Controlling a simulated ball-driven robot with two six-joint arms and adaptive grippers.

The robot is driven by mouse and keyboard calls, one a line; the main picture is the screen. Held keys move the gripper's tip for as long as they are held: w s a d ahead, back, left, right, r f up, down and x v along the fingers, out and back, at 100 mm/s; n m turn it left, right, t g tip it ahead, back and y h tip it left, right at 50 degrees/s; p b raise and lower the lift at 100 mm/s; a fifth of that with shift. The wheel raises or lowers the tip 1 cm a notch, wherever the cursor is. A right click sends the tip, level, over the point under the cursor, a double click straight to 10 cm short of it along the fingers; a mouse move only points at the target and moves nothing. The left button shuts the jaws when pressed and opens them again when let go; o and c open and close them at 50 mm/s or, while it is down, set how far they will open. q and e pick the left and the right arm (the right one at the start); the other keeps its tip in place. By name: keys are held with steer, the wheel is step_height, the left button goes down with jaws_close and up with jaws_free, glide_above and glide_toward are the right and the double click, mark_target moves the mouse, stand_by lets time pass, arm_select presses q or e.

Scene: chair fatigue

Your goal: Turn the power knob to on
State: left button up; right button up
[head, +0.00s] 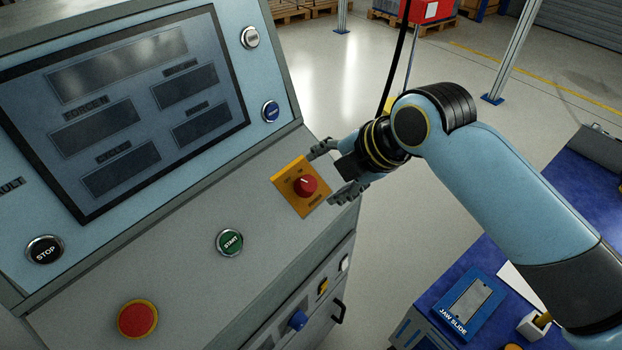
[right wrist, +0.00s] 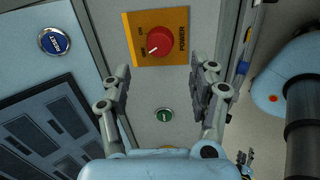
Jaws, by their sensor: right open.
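The red power knob (head: 305,186) sits on a yellow plate (head: 290,182) at the right side of the sloping grey console panel. In the right wrist view the knob (right wrist: 159,42) has a white mark at its lower left, and the plate reads POWER; the small position labels are hard to read. My right gripper (head: 323,176) is open and faces the plate from the right. In the right wrist view its two fingers (right wrist: 160,76) stand apart, empty, with the knob beyond and between them. I see no contact with the knob. My left gripper is not in view.
A green START button (head: 229,242) and a red emergency button (head: 137,319) are on the same panel. A display (head: 130,110), a STOP button (head: 45,249) and a blue button (head: 270,110) are above. A blue bench with a JAW SLIDE tray (head: 467,303) is at the lower right.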

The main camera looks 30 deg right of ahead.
mark_target(310, 184)
steer(key=x, duration=0.6)
steer(key=shift+w+f, duration=0.15)
steer(key=shift+f, duration=0.05)
steer(key=shift+w+f, duration=0.3)
steer(key=shift+f, duration=0.15)
steer(key=c, duration=1.2)
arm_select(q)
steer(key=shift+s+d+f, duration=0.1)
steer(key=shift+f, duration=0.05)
arm_select(e)
steer(key=shift+o, duration=0.2)
